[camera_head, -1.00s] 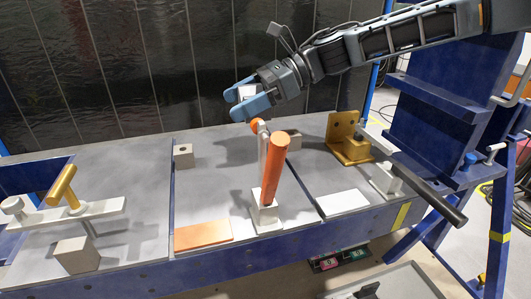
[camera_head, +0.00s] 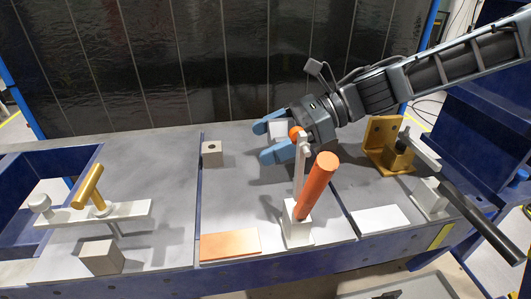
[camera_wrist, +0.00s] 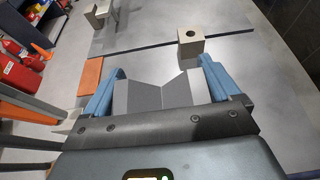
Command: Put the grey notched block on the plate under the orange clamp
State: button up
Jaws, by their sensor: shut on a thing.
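My gripper (camera_head: 267,141) has blue fingers and is shut on the grey notched block (camera_head: 278,131). In the wrist view the block (camera_wrist: 155,93) sits between both fingers (camera_wrist: 158,80), its V notch showing. The gripper holds it over the bench, behind the orange clamp. The orange clamp (camera_head: 318,184) has a thick tilted orange handle and a white base (camera_head: 297,228); its upright partly overlaps my gripper. A flat orange plate (camera_head: 230,245) lies left of the clamp base. The wrist view shows this plate (camera_wrist: 90,75) and the clamp's handle (camera_wrist: 28,97) at the left.
A block with a hole (camera_head: 212,153) stands behind the orange plate. A yellow-handled clamp (camera_head: 90,186) and a beige block (camera_head: 101,257) are at the left. A white plate (camera_head: 380,219), a gold bracket (camera_head: 384,146) and a black-handled clamp (camera_head: 480,222) are at the right.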

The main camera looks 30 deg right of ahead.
aim_at(265, 172)
jog(key=shift+w+a+f, duration=0.25)
jog(key=shift+a+f, duration=0.15)
jog(key=shift+a, duration=0.15)
jog(key=shift+f+p, duration=0.5)
jog(key=shift+f, duration=1.45)
jog(key=shift+f, duration=0.1)
jog(key=shift+f, duration=0.1)
jog(key=o, duration=1.1)
jog(key=shift+r, duration=0.2)
jog(key=b+v, duration=0.3)
jog(key=v, duration=0.9)
